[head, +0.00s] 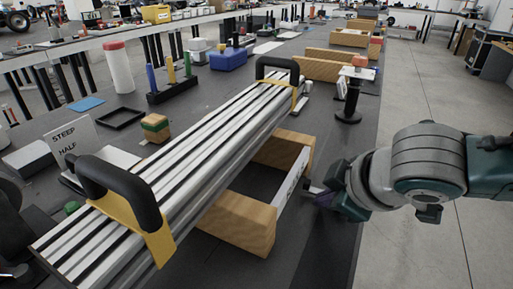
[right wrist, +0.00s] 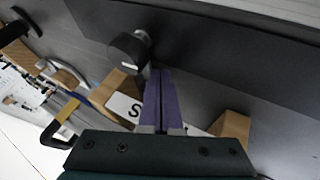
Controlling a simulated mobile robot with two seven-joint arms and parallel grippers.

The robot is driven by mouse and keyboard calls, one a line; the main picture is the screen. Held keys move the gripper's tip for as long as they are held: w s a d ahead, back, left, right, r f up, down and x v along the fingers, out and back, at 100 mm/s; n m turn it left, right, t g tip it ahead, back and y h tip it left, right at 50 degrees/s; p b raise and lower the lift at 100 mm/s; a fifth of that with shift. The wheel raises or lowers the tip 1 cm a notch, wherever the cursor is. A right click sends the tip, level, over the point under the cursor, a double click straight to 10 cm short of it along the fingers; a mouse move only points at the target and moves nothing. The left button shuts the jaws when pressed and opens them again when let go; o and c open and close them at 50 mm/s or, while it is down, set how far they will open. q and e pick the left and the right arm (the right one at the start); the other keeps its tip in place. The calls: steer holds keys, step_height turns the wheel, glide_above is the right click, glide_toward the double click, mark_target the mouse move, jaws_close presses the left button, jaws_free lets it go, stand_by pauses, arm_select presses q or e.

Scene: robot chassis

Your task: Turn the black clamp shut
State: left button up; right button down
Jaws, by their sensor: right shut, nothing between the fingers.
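Two black handles on yellow brackets sit on the long aluminium profile rail (head: 215,135): a near one (head: 122,188) and a far one (head: 278,66). I cannot tell for certain which black part is the clamp. A black upright post (head: 350,97) with a round base stands right of the rail; a round black part (right wrist: 130,50) shows in the right wrist view, just beyond the fingertips. My right gripper (head: 317,194) is low beside the wooden frame, right of the rail. Its purple fingers (right wrist: 160,85) are together with nothing between them.
A wooden frame (head: 240,222) with a white label plate (head: 292,180) lies right of the rail, close to my right gripper. A white sign (head: 70,140) and a wooden block (head: 155,127) stand left of the rail. Bare table shows at the right edge.

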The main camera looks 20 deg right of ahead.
arm_select(q)
steer(key=shift+s+r+p, duration=0.1)
steer(key=shift+r+p, duration=0.35)
steer(key=shift+a, duration=0.15)
steer(key=shift+r+p, duration=0.75)
